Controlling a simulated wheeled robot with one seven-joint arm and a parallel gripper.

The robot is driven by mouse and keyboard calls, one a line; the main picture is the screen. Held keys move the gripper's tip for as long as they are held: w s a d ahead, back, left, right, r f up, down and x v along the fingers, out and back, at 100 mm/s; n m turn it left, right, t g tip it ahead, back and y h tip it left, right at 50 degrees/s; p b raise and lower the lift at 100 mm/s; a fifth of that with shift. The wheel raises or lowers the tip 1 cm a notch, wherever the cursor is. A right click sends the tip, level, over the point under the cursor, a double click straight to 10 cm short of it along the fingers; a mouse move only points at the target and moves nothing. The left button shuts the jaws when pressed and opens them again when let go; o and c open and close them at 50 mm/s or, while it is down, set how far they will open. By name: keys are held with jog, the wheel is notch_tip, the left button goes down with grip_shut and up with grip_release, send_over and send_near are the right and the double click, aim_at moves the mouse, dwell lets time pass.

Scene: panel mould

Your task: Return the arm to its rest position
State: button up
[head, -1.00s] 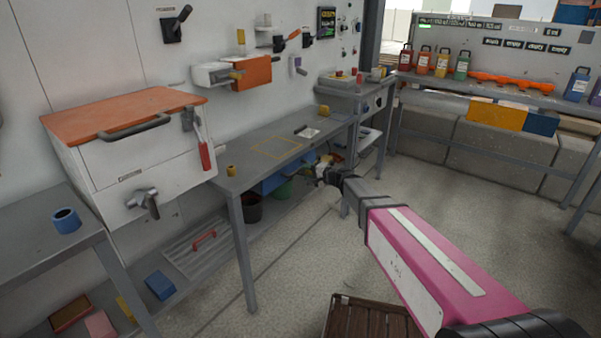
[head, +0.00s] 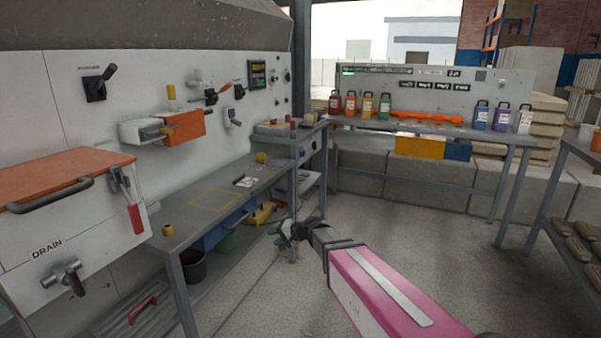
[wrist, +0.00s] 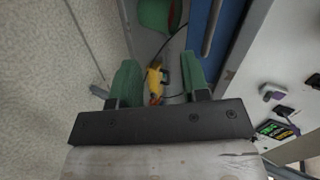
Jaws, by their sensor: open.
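My gripper (head: 290,232) is at the end of my pink arm, low over the floor in front of the grey workbench (head: 232,186) in the head view. In the wrist view my gripper (wrist: 157,85) shows two green fingers spread apart with nothing held between them. Beyond the fingers a yellow object (wrist: 153,80) with a dark cable lies farther off, apart from them. It also shows under the bench in the head view (head: 262,213).
A white cabinet with an orange lid (head: 60,178) and drain tap stands at left. A shelf with several coloured bottles (head: 384,106) stands at the back. A rack (head: 572,215) is at the right edge. The floor (head: 440,255) in the middle is clear.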

jog(key=s+d+f+g+h, duration=0.1)
jog(key=s+d+h, duration=0.3)
jog(key=d, duration=0.6)
jog(key=s+d+f+n+g+h, duration=0.1)
jog(key=s+d+f+h, duration=0.3)
jog(key=s+d, duration=0.3)
jog(key=s+d+f+n+g+h, duration=0.1)
jog(key=s+d+h, duration=0.3)
jog(key=d, duration=1)
jog(key=shift+s+d+f+g, duration=0.35)
jog(key=shift+s+f+g, duration=0.3)
jog(key=shift+s, duration=0.6)
